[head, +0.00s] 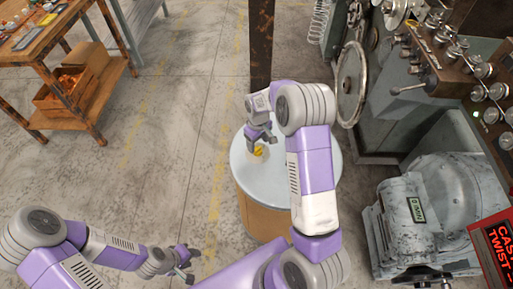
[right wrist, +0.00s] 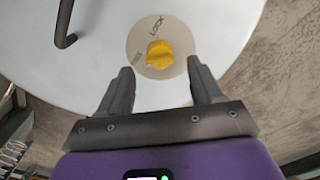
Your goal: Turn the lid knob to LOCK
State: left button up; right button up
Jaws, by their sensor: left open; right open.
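The yellow lid knob (right wrist: 160,55) sits on a round beige dial plate (right wrist: 176,32) on the pale lid (right wrist: 225,22). LOCK is printed on the plate beyond the knob; a fainter word at its left is hard to read. I cannot tell which way the knob points. In the head view the knob (head: 259,150) shows partly below my right gripper (head: 264,139). In the right wrist view my right gripper (right wrist: 160,72) is open, its fingertips on either side of the knob's near side, with no visible contact. My left gripper (head: 188,268) is open and empty, low in the head view.
A dark bent handle (right wrist: 66,25) stands on the lid at upper left in the wrist view. The lid tops a brown drum (head: 262,218). A rusty post (head: 261,45) rises behind it. Grey machinery (head: 425,215) crowds the right; the floor left of the drum is clear.

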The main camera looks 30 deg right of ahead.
aim_at(258, 148)
notch_tip(258, 148, down, 4)
jog(key=shift+f+b, duration=0.15)
jog(key=shift+b, duration=0.35)
jog(key=shift+w, duration=0.1)
jog(key=c, duration=1.1)
jog(key=shift+o, duration=0.2)
